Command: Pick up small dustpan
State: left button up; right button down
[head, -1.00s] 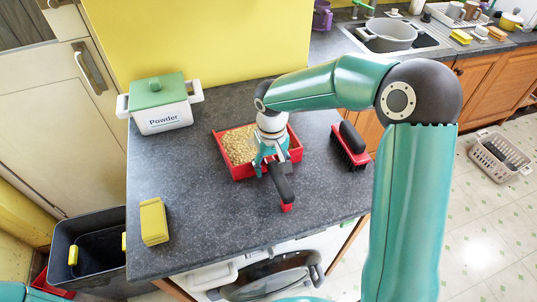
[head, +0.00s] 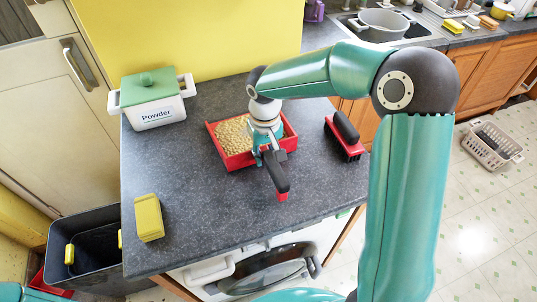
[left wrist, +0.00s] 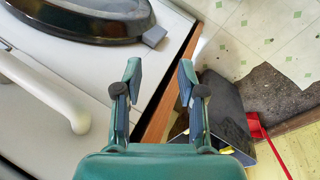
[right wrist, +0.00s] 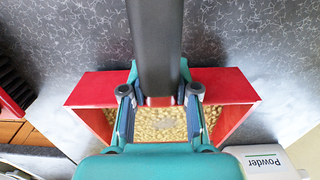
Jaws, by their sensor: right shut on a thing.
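The small red dustpan (head: 229,162) with a black handle (head: 276,174) is on the dark worktop, its pan filled with pale granules. My right gripper (head: 268,157) is shut on the handle near where it joins the pan. In the right wrist view the black handle (right wrist: 154,45) runs between the fingertips (right wrist: 158,97), with the red pan wall below. Whether the pan touches the worktop is hard to tell. My left gripper (left wrist: 159,80) is open and empty, near the washing machine front and a dark bin (left wrist: 225,110).
A red and black brush (head: 343,138) lies right of the dustpan. A white powder tub (head: 152,100) with a green lid stands back left, a yellow sponge (head: 149,217) front left. A dark bin (head: 85,252) is on the floor at left. The front worktop is mostly clear.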

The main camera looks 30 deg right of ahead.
notch_tip(320, 180, up, 19)
dwell(0.4)
jog(key=shift+w+f, duration=0.1)
dwell(1.4)
